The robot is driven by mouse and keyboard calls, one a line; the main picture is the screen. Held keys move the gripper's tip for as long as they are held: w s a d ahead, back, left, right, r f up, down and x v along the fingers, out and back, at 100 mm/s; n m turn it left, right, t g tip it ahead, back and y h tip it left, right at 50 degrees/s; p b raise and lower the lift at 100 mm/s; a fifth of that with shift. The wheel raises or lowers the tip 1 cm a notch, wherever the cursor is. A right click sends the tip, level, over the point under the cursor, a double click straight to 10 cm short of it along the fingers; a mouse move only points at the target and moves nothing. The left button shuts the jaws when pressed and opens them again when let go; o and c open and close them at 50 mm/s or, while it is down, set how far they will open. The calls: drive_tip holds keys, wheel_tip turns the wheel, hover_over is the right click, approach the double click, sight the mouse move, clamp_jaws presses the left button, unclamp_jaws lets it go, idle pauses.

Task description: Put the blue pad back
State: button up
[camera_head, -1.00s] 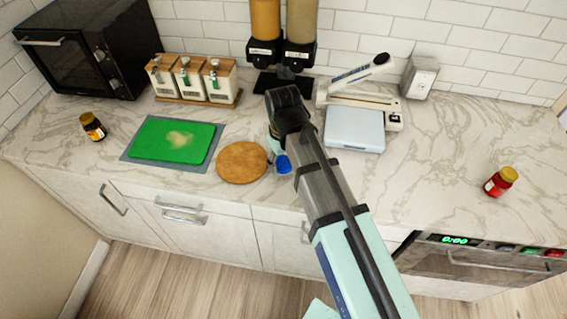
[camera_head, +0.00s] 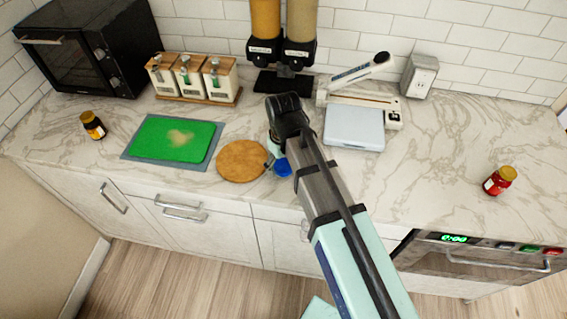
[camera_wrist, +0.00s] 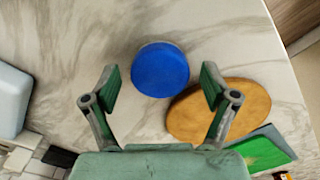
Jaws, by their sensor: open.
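The blue pad (camera_wrist: 160,70) is a round blue disc on the marble counter, with a pale rim at its far edge in the wrist view. In the head view the blue pad (camera_head: 283,170) lies near the counter's front edge, right of the wooden board, partly hidden by my arm. My gripper (camera_wrist: 159,80) is open and empty, with one finger on each side of the pad in the wrist view. The fingers look apart from the pad; their height above it is hard to tell. In the head view my gripper (camera_head: 272,158) is mostly hidden behind my wrist.
A round wooden board (camera_head: 240,162) sits close beside the pad, under one finger in the wrist view. A green board (camera_head: 165,140) lies further left. A silver-plated device (camera_head: 354,130) stands to the right. Counter further right is mostly clear, with a red jar (camera_head: 499,181).

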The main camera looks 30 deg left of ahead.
sight(283, 165)
wheel_tip(283, 165, up, 12)
drive_tip(key=b, duration=0.2)
drive_tip(key=shift+r, duration=0.15)
idle(0.4)
